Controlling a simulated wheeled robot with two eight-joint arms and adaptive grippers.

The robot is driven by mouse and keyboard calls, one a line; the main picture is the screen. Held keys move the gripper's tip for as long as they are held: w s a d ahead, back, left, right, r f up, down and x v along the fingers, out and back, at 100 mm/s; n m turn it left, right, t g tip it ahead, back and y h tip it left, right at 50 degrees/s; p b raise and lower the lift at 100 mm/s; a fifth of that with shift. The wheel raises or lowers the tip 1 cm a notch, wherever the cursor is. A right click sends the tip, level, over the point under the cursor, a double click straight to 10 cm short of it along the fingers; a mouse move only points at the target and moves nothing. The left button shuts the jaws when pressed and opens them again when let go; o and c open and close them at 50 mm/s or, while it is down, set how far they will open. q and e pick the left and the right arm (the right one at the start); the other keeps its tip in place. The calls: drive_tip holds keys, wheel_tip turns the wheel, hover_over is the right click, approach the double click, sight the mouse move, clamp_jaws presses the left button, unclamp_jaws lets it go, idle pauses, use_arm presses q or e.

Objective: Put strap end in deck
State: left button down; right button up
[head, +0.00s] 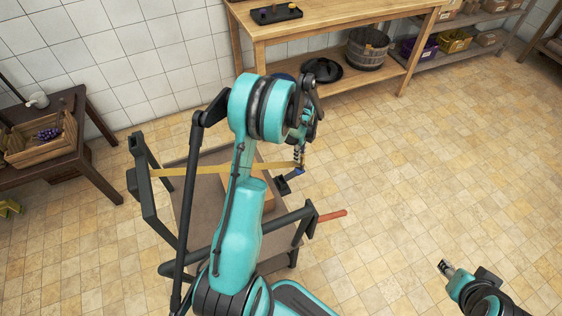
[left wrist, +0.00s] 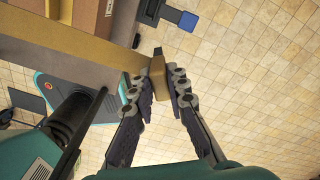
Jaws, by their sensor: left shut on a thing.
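My left gripper (head: 301,158) is shut on the strap end, a tan block (left wrist: 157,72) between its fingertips (left wrist: 158,88) in the left wrist view. The yellow strap (head: 180,171) runs tautly from the cart's left upright across to the gripper, passing behind my arm in the head view. In the left wrist view the strap (left wrist: 75,50) is a broad band. The cart's grey-brown deck (head: 189,205) lies below, partly hidden by my left arm. A dark fitting with a blue end (head: 298,171) sits at the deck's right side, just below the gripper; it also shows in the left wrist view (left wrist: 188,20).
A brown box (head: 266,190) rests on the deck, mostly hidden by my arm. The cart has dark rails and a red-tipped lever (head: 332,215) on the right. My right gripper (head: 443,266) is over clear floor at lower right. A wooden bench (head: 335,22) stands behind.

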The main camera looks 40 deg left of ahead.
use_arm(q)
drive_tip(key=s+a+f+m+b, duration=0.1)
drive_tip(key=a+f+m, duration=0.5)
drive_tip(key=a+f, duration=0.1)
drive_tip(key=shift+a+f+m, duration=0.4)
drive_tip(key=shift+f, duration=0.05)
drive_tip(key=shift+b, duration=0.3)
wheel_tip(320, 180, down, 9)
drive_tip(key=b, duration=0.4)
drive_tip(key=shift+f, duration=0.15)
drive_tip(key=shift+f, duration=0.6)
idle(0.3)
drive_tip(key=c, duration=1.4)
unclamp_jaws()
